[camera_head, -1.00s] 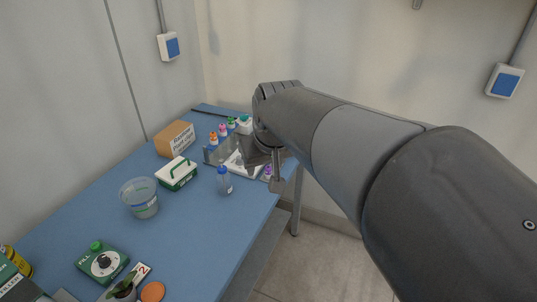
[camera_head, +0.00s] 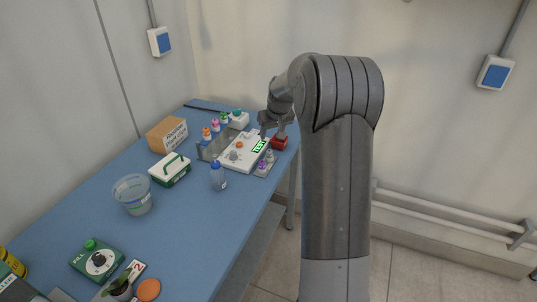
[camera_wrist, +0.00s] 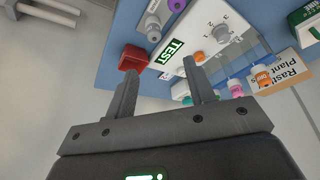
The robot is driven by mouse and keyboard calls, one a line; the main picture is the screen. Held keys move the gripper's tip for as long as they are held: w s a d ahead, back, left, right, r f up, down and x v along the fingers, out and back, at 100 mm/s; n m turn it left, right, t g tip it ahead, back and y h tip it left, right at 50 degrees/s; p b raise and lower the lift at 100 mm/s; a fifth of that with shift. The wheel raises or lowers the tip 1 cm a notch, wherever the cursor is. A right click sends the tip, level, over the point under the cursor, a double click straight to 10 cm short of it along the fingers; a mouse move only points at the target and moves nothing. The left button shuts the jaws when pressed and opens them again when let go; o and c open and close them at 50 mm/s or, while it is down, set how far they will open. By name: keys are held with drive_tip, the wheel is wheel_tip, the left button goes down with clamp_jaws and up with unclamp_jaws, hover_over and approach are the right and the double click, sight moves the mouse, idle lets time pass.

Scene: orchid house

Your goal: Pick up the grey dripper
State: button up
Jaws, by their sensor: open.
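The grey dripper (camera_head: 269,156) appears to be the small grey-topped bottle beside a purple-topped one (camera_head: 262,167), on a small grey holder at the right of the white TEST panel (camera_head: 228,163). In the wrist view the grey dripper (camera_wrist: 153,28) is at the top, beyond my fingertips, near the purple one (camera_wrist: 177,5). My gripper (camera_wrist: 160,68) is open with nothing between its fingers. In the head view my gripper (camera_head: 273,125) is above the table's far right side, partly hidden, a little beyond the dripper.
A red block (camera_head: 279,143) stands close behind the dripper; it also shows left of my fingers in the wrist view (camera_wrist: 133,58). The table's right edge is close.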

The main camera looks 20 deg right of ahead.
drive_tip(key=w+d+f, duration=0.1)
drive_tip(key=f, duration=0.1)
hover_over(270, 151)
drive_tip(key=s, duration=0.2)
wheel_tip(270, 151, down, 5)
drive_tip(key=shift+x, duration=2.6)
drive_tip(key=shift+s+a, duration=0.1)
drive_tip(key=shift+s, duration=0.05)
drive_tip(key=shift+c, duration=0.2)
drive_tip(key=c, duration=1)
